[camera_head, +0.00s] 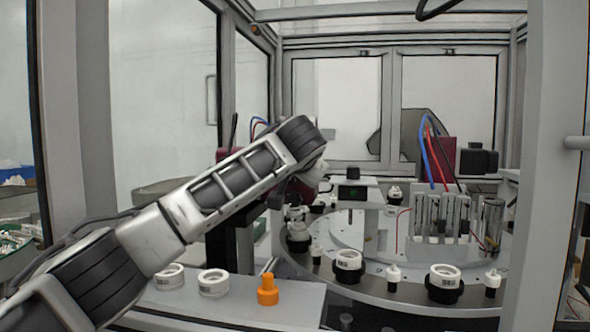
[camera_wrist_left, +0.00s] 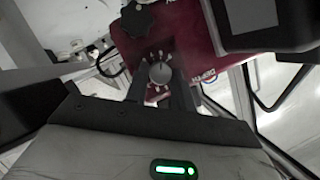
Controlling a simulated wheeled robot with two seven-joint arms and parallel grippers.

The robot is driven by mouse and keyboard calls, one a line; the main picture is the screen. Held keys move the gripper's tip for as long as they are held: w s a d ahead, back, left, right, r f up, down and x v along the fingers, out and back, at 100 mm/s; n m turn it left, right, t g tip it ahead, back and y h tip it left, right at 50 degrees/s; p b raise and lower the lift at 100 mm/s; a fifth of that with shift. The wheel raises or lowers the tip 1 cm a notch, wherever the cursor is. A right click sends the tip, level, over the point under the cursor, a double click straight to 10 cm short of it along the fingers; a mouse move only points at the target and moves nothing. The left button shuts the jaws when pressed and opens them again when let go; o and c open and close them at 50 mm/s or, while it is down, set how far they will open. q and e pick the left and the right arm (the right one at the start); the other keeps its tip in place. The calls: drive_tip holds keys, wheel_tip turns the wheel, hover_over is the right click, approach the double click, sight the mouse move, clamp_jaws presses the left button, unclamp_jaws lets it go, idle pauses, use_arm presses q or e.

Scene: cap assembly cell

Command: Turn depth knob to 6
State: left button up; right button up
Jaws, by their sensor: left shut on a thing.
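The depth knob (camera_wrist_left: 160,73) is a small round grey knob with pale marks around it. It sits on a dark red panel (camera_wrist_left: 190,30) with partly readable lettering beside the knob. In the left wrist view my left gripper (camera_wrist_left: 159,80) has one dark finger on each side of the knob and is shut on it. The numbers on the dial are too small to read, so the setting cannot be told. In the head view my left arm reaches to the red unit, and its wrist hides the knob and fingers. My right gripper is not in view.
A black star-shaped knob (camera_wrist_left: 138,18) sits above the depth knob, and a dark boxy unit (camera_wrist_left: 262,22) is at the upper right. White rings (camera_head: 213,283) and an orange piece (camera_head: 268,290) stand on the front ledge. A rotary table (camera_head: 415,296) carries several caps and rings.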

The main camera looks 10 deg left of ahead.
use_arm(q)
drive_tip(key=shift+a+r+n+h, duration=0.1)
drive_tip(key=shift+a+n+h, duration=0.1)
drive_tip(key=shift+n+h, duration=1.35)
drive_tip(key=shift+a+n+h, duration=0.2)
drive_tip(key=shift+n+h, duration=0.75)
drive_tip(key=shift+n, duration=1.1)
drive_tip(key=o, duration=1)
